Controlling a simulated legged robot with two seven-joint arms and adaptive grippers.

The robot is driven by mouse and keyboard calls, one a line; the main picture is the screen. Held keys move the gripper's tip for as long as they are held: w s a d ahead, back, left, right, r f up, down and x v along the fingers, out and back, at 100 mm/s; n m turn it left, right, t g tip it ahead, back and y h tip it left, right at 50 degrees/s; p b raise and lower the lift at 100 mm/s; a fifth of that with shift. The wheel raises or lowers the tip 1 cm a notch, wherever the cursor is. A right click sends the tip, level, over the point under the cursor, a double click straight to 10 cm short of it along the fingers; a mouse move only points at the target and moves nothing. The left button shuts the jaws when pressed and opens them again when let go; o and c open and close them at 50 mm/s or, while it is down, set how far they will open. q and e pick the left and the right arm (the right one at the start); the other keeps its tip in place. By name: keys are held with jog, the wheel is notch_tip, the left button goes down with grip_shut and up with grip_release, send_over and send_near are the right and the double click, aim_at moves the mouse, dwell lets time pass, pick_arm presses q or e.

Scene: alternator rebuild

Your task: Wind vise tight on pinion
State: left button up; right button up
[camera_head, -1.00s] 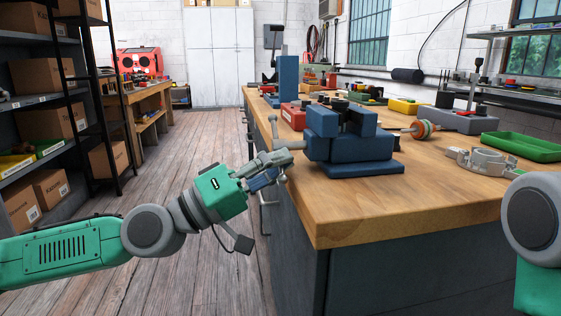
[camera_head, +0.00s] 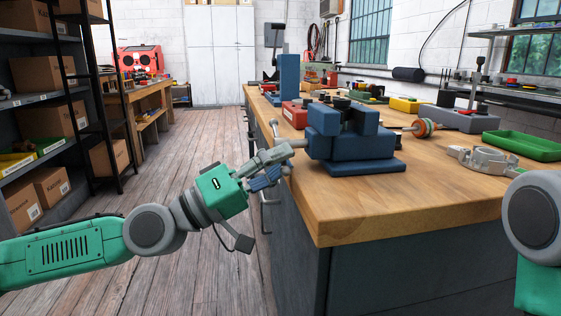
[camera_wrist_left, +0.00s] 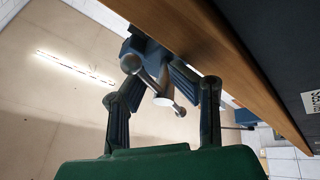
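The blue vise (camera_head: 350,147) stands on the near left edge of the wooden bench. Its grey screw and crossbar handle (camera_head: 298,144) stick out to the left past the edge. My left gripper (camera_head: 276,160) is at this handle. In the left wrist view its two fingers (camera_wrist_left: 160,82) lean in on either side of the handle (camera_wrist_left: 154,82), whose ball ends show; finger contact is partly hidden. A dark part (camera_head: 343,104) shows at the vise jaws; I cannot make out the pinion there. An orange-and-grey rotor (camera_head: 425,128) with a shaft lies right of the vise. My right gripper is out of view.
The bench top (camera_head: 400,200) is clear in front of the vise. A grey metal housing (camera_head: 483,159) and a green tray (camera_head: 524,146) lie to the right. The bench edge runs close beside my left gripper (camera_wrist_left: 245,75). Shelves with cardboard boxes stand at left.

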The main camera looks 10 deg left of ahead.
pick_arm(q)
jog(key=shift+f, duration=0.25)
jog(key=v, duration=0.8)
jog(key=shift+r, duration=0.2)
